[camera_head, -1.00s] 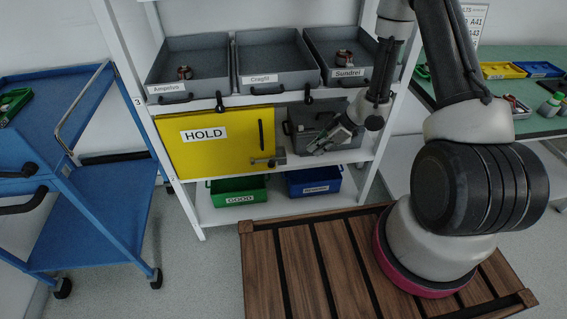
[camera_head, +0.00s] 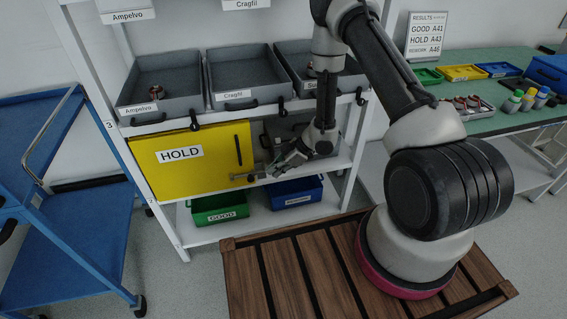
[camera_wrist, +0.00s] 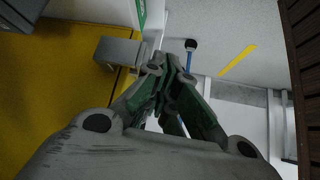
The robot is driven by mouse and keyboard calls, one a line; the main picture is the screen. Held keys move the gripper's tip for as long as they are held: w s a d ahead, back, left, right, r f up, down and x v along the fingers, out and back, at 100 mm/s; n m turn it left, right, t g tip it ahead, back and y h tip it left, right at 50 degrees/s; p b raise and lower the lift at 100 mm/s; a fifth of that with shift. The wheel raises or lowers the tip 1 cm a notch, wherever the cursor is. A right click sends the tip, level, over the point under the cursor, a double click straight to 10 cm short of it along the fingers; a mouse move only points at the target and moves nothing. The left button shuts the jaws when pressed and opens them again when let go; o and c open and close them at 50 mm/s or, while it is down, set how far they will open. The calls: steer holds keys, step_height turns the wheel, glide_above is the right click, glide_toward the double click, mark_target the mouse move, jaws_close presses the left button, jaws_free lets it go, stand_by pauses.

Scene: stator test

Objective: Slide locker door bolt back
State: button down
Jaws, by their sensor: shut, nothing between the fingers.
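The yellow locker door (camera_head: 195,165) marked HOLD is closed on the left of the shelf's middle level. The grey bolt (camera_head: 243,177) sits at the door's lower right edge, below its black handle (camera_head: 238,151). My gripper (camera_head: 272,171) is shut and empty, its tips just right of the bolt. In the wrist view, a grey metal block of the bolt (camera_wrist: 118,52) stands out from the yellow door (camera_wrist: 55,85), to the left of my closed fingertips (camera_wrist: 168,62). A small gap shows between block and fingers there; whether any part touches is unclear.
Grey bins (camera_head: 240,85) stand on the shelf level above. A green GOOD bin (camera_head: 220,207) and a blue bin (camera_head: 297,192) stand below. A grey bin (camera_head: 280,130) is partly hidden behind my arm. A blue cart (camera_head: 75,225) is at left.

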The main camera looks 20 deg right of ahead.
mark_target(263, 176)
steer(key=a+f, duration=0.2)
steer(key=a, duration=0.1)
steer(key=w+a+f, duration=0.1)
steer(key=shift+a, duration=0.3)
steer(key=a, duration=0.3)
steer(key=shift+a, duration=0.15)
stand_by(0.4)
